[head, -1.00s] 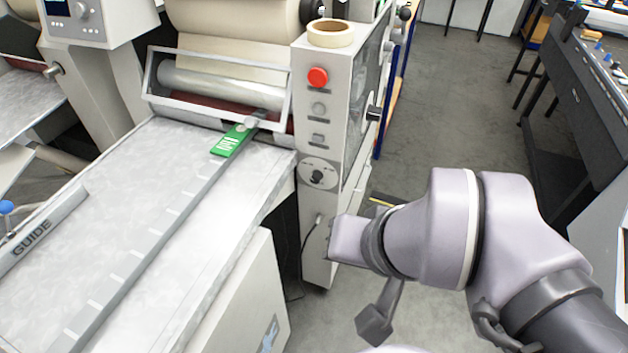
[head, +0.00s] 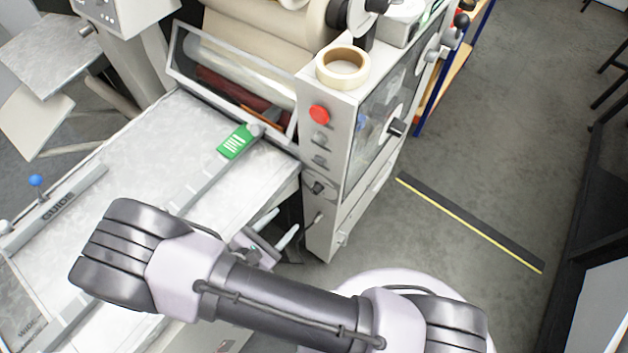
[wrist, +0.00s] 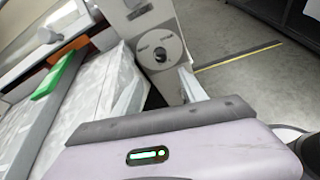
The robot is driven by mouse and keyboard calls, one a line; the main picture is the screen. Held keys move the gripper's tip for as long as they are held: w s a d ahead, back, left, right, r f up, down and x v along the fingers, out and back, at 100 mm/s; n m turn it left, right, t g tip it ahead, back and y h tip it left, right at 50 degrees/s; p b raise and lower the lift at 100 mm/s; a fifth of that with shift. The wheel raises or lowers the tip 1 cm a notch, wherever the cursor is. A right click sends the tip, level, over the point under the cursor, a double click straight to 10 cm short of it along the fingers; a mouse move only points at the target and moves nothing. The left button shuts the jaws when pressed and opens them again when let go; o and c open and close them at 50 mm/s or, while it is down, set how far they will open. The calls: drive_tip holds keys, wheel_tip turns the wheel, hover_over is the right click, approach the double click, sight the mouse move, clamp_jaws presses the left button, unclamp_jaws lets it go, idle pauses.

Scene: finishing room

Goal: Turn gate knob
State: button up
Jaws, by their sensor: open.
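A small dark knob (head: 318,188) sits low on the front of the pale machine column, below the red button. In the wrist view the knob (wrist: 160,54) sits on a round pale dial plate with small lettering I cannot read. I cannot tell for sure that this is the gate knob. My gripper (head: 276,229) is open, its two pale fingers pointing toward the column, a little short of the knob and apart from it. In the wrist view the gripper (wrist: 160,90) has the dial beyond its fingertips, with nothing between them.
The feed table (head: 140,165) lies left of the gripper, with a green tag (head: 236,142) near the rollers. A red button (head: 319,114) and a tape roll (head: 342,67) are above the knob. Floor at right is free.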

sight(314, 192)
drive_tip(key=b+x, duration=0.1)
drive_tip(key=x, duration=1.4)
drive_tip(key=shift+s, duration=0.1)
drive_tip(key=shift+c, duration=0.4)
clamp_jaws()
